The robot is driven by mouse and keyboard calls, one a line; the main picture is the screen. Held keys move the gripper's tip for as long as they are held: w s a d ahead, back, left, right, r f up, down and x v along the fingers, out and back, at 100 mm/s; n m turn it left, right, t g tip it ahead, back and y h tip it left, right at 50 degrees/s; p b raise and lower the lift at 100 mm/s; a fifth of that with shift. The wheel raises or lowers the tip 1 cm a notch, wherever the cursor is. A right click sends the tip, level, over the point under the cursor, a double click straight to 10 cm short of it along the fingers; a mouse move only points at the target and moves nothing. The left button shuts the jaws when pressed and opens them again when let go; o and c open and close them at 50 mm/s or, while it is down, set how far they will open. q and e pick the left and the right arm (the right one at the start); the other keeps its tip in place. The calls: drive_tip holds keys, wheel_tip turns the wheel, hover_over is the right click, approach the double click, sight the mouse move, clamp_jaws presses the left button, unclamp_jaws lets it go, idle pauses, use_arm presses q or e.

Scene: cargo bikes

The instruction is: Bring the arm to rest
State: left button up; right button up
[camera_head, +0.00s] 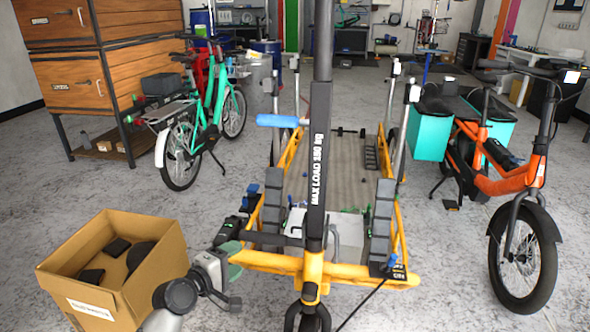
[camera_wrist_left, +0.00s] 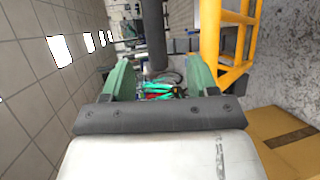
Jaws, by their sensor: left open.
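My left arm comes in from the bottom of the head view. Its left gripper (camera_head: 236,259) has green fingers and hangs just right of the cardboard box and in front of the yellow cargo bike. In the left wrist view the left gripper (camera_wrist_left: 162,72) shows its two green fingers spread wide, with nothing between them. The camera there is turned sideways. My right arm and right gripper do not show.
The open cardboard box (camera_head: 168,260) holds several dark parts. The yellow cargo bike (camera_head: 283,264) with its black post (camera_head: 318,170) stands close ahead. A teal bike (camera_head: 212,110) is at left, an orange bike (camera_head: 495,180) at right.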

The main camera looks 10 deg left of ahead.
use_arm(q)
drive_tip(key=s+d+f+m+g+y, duration=0.2)
drive_tip(key=s+f+m+g, duration=0.15)
drive_tip(key=s+f, duration=0.55)
drive_tip(key=s+d+f+m+g+y, duration=0.1)
drive_tip(key=s+f+m+g, duration=0.35)
drive_tip(key=f, duration=0.75)
drive_tip(key=s+a+f+m+g+y+p, duration=0.1)
drive_tip(key=s+f+p, duration=0.3)
drive_tip(key=s, duration=0.8)
drive_tip(key=s+a+f+m+g+y+p, duration=0.1)
drive_tip(key=s+f+m+p, duration=0.3)
drive_tip(key=s, duration=0.9)
drive_tip(key=s+a+f+m+g+y+p, duration=0.1)
drive_tip(key=s+f+m+g+p, duration=0.2)
drive_tip(key=s+p, duration=0.6)
drive_tip(key=s+f, duration=0.1)
drive_tip(key=s, duration=0.3)
drive_tip(key=shift+y, duration=0.3)
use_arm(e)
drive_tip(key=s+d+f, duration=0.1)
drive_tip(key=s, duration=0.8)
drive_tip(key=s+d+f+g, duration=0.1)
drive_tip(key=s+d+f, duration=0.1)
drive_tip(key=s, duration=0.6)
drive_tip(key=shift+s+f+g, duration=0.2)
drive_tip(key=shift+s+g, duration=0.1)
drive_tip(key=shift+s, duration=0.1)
use_arm(q)
drive_tip(key=shift+w+f, duration=0.1)
